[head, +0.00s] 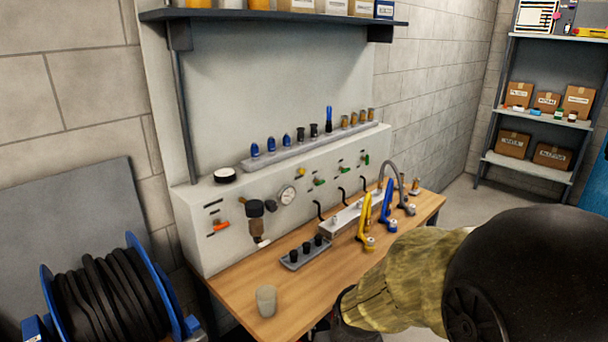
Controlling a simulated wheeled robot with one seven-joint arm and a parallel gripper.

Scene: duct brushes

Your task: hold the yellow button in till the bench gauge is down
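A small yellow button (301,173) sits on the pale panel at the back of the bench. The round white bench gauge (287,194) is mounted on the panel just left of and below it. The gauge face is too small to read its needle. My arm, in a mottled yellow-tan sleeve, comes in from the lower right. A dark part of my gripper (347,307) shows at the sleeve's left end, low in front of the bench and well apart from the button. Its fingers are hidden or cut off, so their opening cannot be told.
A dark regulator (256,217) hangs left of the gauge; green-handled valves (319,181) are to the right. A grey cup (266,300), a block with black fittings (305,252), and yellow (365,218) and blue (388,206) upright tools stand on the bench. A hose reel (115,300) is at left.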

